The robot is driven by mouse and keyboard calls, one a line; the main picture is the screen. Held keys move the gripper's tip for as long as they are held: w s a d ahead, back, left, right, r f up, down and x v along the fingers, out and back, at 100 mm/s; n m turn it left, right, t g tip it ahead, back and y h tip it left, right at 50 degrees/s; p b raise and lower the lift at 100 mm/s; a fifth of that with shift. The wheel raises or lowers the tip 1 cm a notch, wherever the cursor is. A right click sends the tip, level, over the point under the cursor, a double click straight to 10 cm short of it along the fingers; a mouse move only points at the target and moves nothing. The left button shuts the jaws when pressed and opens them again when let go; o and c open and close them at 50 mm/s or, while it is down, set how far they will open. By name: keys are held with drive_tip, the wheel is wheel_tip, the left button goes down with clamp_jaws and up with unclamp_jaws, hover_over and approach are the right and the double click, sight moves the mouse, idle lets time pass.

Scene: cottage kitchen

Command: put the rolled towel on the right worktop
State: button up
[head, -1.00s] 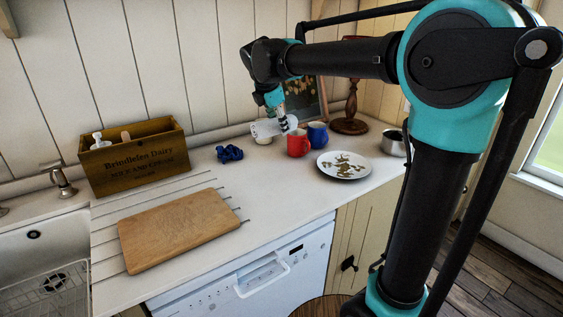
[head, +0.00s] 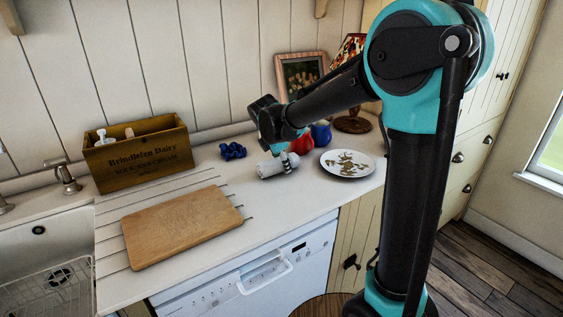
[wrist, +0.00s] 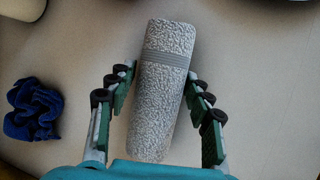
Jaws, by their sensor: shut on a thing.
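The rolled towel (head: 268,169) is a pale grey-white roll with a grey band. It lies on its side, low at the worktop (head: 265,211), between the blue crumpled thing and the plate; I cannot tell whether it touches the surface. In the wrist view the towel (wrist: 162,85) runs lengthwise between the fingers. My gripper (head: 284,163) is shut on it, with one finger along each long side; the wrist view shows both fingers of my gripper (wrist: 160,102).
A blue crumpled thing (head: 233,151) lies left of the towel. A red mug (head: 302,143), a blue mug (head: 321,133) and a patterned plate (head: 348,163) stand right. A chopping board (head: 180,228) and wooden crate (head: 140,160) are left. Bare worktop lies in front of the towel.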

drive_tip(key=shift+f, duration=0.1)
drive_tip(key=o, duration=1.2)
drive_tip(key=shift+c, duration=0.2)
drive_tip(key=v, duration=1.2)
